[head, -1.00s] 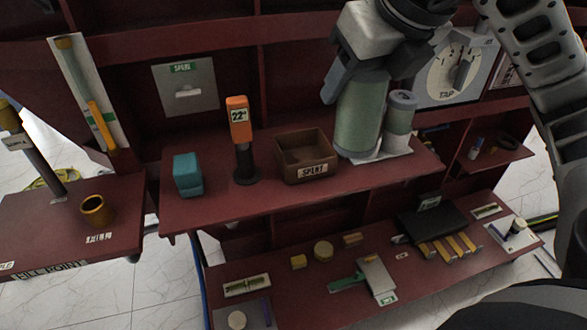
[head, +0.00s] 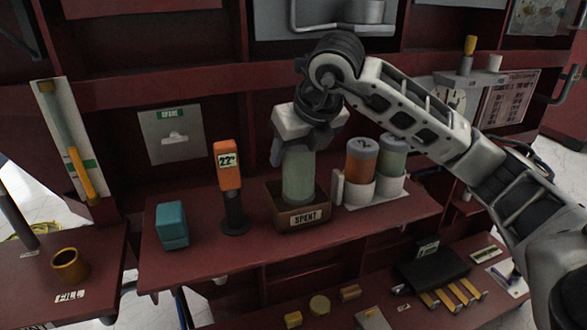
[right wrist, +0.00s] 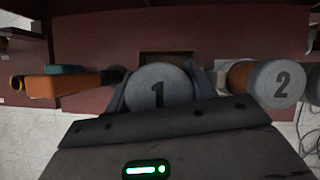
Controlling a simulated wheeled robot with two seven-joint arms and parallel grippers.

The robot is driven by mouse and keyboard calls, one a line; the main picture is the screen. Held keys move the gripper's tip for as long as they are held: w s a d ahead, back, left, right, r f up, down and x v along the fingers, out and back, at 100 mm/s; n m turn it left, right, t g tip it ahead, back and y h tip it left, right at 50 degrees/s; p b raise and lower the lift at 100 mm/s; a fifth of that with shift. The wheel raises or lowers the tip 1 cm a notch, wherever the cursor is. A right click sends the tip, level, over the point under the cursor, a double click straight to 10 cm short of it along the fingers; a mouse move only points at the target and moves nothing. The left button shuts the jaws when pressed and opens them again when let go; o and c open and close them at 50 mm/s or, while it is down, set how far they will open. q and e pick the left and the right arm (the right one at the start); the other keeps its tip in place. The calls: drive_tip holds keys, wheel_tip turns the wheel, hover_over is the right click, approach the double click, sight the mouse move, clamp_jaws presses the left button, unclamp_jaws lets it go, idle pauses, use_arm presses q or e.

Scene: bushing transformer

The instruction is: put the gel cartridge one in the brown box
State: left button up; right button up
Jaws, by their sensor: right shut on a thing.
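The green gel cartridge one (head: 298,178) is upright in my right gripper (head: 297,150), which is shut on its upper part. Its grey cap marked 1 (right wrist: 160,88) shows between the fingers in the right wrist view. The brown box (head: 280,216), labelled SPENT, stands on the red shelf directly below the cartridge. The cartridge's lower end is at the box opening, within its walls as seen from the head; I cannot tell whether it touches the floor of the box. Part of the box also shows behind the cap in the right wrist view (right wrist: 165,55). My left gripper is not in view.
An orange cartridge (head: 361,160) marked 2 and a green one (head: 392,158) stand in a white holder (head: 375,199) right of the box. An orange-headed device (head: 228,165) and a teal block (head: 172,225) stand to its left. The shelf front (head: 240,252) is clear.

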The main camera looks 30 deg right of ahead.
sight(293, 167)
drive_tip(key=shift+w+f, duration=0.2)
drive_tip(key=f, duration=0.3)
drive_tip(key=shift+w+f+b, duration=0.25)
drive_tip(key=shift+b, duration=0.15)
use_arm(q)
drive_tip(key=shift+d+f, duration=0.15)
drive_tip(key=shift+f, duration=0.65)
use_arm(e)
drive_tip(key=shift+f, duration=0.1)
drive_tip(key=o, duration=1.1)
drive_tip(key=shift+o, duration=0.2)
